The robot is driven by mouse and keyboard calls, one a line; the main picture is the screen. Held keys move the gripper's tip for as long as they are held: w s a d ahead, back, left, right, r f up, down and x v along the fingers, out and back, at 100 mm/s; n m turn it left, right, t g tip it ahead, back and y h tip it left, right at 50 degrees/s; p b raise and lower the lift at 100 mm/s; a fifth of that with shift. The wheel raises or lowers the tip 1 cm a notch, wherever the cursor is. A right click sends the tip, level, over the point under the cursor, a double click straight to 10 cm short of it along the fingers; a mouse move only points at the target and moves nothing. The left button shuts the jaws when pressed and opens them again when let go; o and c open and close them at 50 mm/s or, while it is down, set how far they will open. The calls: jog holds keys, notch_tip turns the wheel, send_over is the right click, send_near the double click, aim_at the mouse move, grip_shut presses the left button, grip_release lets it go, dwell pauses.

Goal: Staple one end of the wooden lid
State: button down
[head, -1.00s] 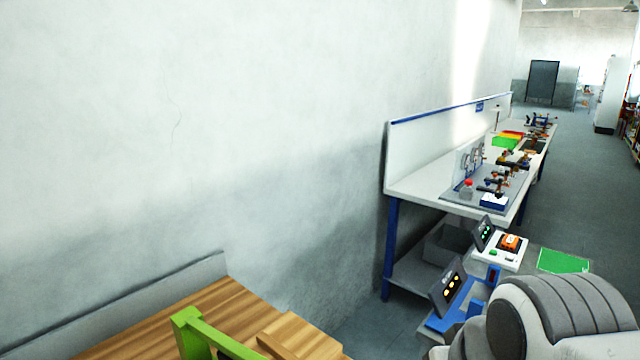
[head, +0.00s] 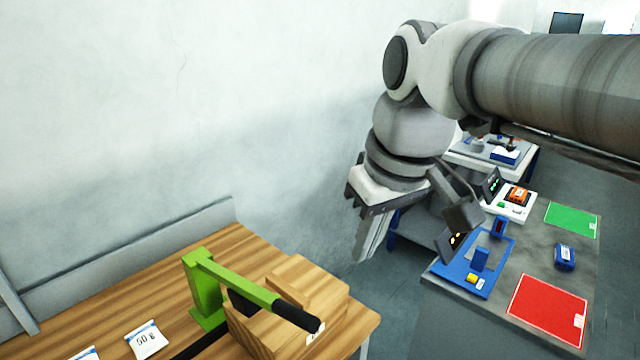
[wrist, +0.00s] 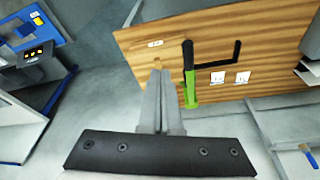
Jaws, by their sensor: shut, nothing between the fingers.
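A wooden box with a wooden lid piece (head: 290,288) on top stands at the right end of the wooden table (head: 150,302). A green lever tool (head: 203,282) with a black handle (head: 298,317), likely the stapler, stands beside the box and its arm reaches across the front of it. The tool also shows in the wrist view (wrist: 190,88). My gripper (head: 368,250) is shut and empty, pointing down, to the right of and above the box. The lid is hard to tell from the tabletop there.
Two white labels (head: 144,340) lie on the table at the front left. A grey wall ledge runs behind it. To the right, a grey bench holds a blue device (head: 470,272), a red mat (head: 548,308) and a green mat (head: 572,219). A floor gap separates them.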

jog(key=w+a+r+n+g, duration=0.1)
jog(key=w+a+n+g, duration=0.1)
jog(key=a, duration=0.5)
jog(key=shift+w+a+r+n+b, duration=0.3)
jog(key=shift+w+a+n+b, duration=0.15)
jog(key=shift+n, duration=0.55)
jog(key=shift+d+f, duration=0.1)
send_near(295, 309)
jog(key=f, duration=0.3)
jog(key=w+a+f, duration=0.1)
jog(key=f, duration=0.1)
jog(key=shift+f, duration=0.15)
jog(key=shift+s+d+f, duration=0.1)
jog(key=shift+s+f, duration=0.1)
jog(key=shift+f, duration=0.35)
jog(key=shift+f, duration=0.1)
